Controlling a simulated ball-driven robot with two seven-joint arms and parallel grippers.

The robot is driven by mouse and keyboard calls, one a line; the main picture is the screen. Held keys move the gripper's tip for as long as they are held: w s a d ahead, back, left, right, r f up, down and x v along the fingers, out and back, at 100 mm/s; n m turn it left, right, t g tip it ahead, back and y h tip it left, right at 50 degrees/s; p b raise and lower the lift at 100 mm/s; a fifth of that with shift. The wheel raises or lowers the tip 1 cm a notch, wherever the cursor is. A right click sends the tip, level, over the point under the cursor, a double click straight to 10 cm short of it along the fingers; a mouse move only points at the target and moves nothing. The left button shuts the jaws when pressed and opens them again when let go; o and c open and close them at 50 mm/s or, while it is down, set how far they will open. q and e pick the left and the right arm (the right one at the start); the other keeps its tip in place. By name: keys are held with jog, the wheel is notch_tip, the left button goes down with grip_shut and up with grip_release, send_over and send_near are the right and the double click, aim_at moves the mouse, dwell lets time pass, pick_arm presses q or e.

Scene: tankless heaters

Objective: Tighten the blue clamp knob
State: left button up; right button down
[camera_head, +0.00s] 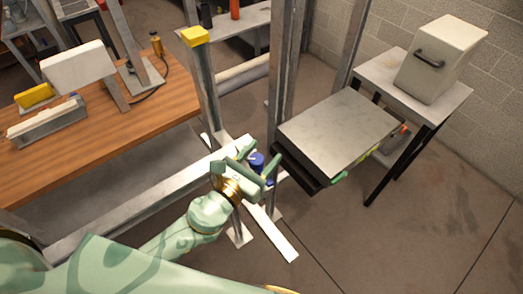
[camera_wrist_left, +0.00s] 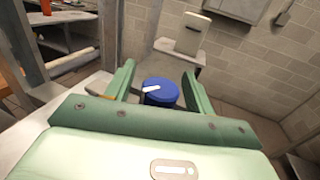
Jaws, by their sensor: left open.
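The blue clamp knob (camera_wrist_left: 160,93) is a round blue cap with a white pointer mark on its top, seen in the left wrist view. It stands between the two fingers of my left gripper (camera_wrist_left: 158,85), which are apart, one on each side of it. I cannot tell whether either finger touches it. In the head view the knob (camera_head: 257,161) shows as a small blue piece between the fingers of my left gripper (camera_head: 258,165), near the metal frame. The gripper hides part of the knob and its mount. My right gripper is not in view.
Metal posts (camera_head: 285,75) rise just behind the knob. A post with a yellow cap (camera_head: 195,36) stands to its left. A grey-topped cart (camera_head: 340,128) is close on the right. A wooden workbench (camera_head: 150,100) fills the left. Open floor (camera_head: 400,240) lies at the lower right.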

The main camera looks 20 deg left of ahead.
pick_arm(q)
jog(key=shift+w, duration=0.15)
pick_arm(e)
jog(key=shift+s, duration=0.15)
pick_arm(q)
jog(key=c, duration=1)
jog(key=shift+d+f+m+g+h+b, duration=0.1)
jog(key=shift+m+g+h+b, duration=0.55)
jog(key=shift+h, duration=0.35)
jog(key=m+h+b, duration=0.1)
jog(key=m+g+h+b, duration=0.1)
jog(key=h, duration=0.1)
jog(key=shift+d+f+g, duration=0.1)
jog(key=shift+f+g, duration=0.1)
jog(key=shift+g, duration=0.05)
jog(key=shift+s+d+r+m+g+h+b, duration=0.15)
jog(key=shift+s+r+m+g+h+b, duration=0.05)
jog(key=shift+m+g+h+b, duration=0.4)
jog(key=shift+r, duration=0.1)
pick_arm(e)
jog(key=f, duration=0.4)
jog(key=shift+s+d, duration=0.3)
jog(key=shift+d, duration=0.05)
pick_arm(q)
jog(key=o, duration=0.9)
jog(key=shift+o, duration=0.5)
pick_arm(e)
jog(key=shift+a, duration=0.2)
